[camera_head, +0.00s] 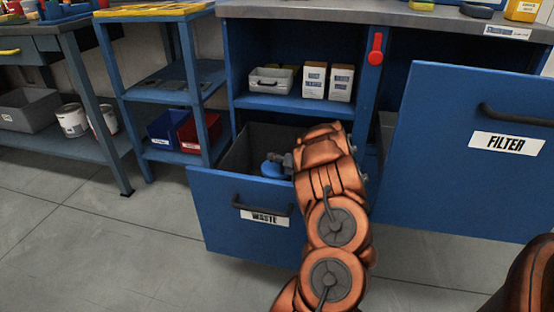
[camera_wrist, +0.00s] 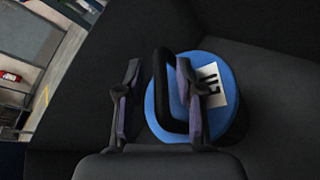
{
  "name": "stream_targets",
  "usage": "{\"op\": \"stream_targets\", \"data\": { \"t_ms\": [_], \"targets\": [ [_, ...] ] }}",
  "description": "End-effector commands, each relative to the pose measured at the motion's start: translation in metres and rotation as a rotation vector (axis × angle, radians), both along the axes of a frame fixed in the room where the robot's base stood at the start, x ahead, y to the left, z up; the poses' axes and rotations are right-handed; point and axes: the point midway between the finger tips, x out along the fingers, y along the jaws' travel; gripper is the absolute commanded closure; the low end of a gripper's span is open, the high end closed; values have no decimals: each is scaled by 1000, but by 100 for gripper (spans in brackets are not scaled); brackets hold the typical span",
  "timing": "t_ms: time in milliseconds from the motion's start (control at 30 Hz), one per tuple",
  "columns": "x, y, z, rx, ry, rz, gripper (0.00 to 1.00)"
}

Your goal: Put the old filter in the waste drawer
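The old filter is a round blue-topped thing with a black loop handle and a white label (camera_wrist: 222,88). In the head view the blue filter (camera_head: 271,170) shows inside the open waste drawer (camera_head: 240,222), low between its dark walls. My gripper (camera_wrist: 158,105) is over the filter, with its two fingers spread apart. One finger is left of the handle and the other overlaps the handle loop; I cannot tell whether they touch it. In the head view my arm reaches down into the drawer and hides its right part.
The filter door (camera_head: 455,165), a large blue panel labelled FILTER, stands open at the right, close to my arm. A shelf above the drawer holds a grey bin (camera_head: 270,82) and white boxes (camera_head: 314,80). A red handle (camera_head: 376,48) is on the post. Floor at the front left is clear.

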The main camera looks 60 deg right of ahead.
Motion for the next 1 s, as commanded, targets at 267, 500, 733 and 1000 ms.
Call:
{"op": "stream_targets", "data": {
  "t_ms": [267,500,733,1000],
  "targets": [
    [0,0,0,0,0,0,61],
    [-11,2,6,2,1,-2,61],
    [-43,8,18,0,2,-3,61],
    [-69,15,25,2,1,-2,61]
  ]
}}
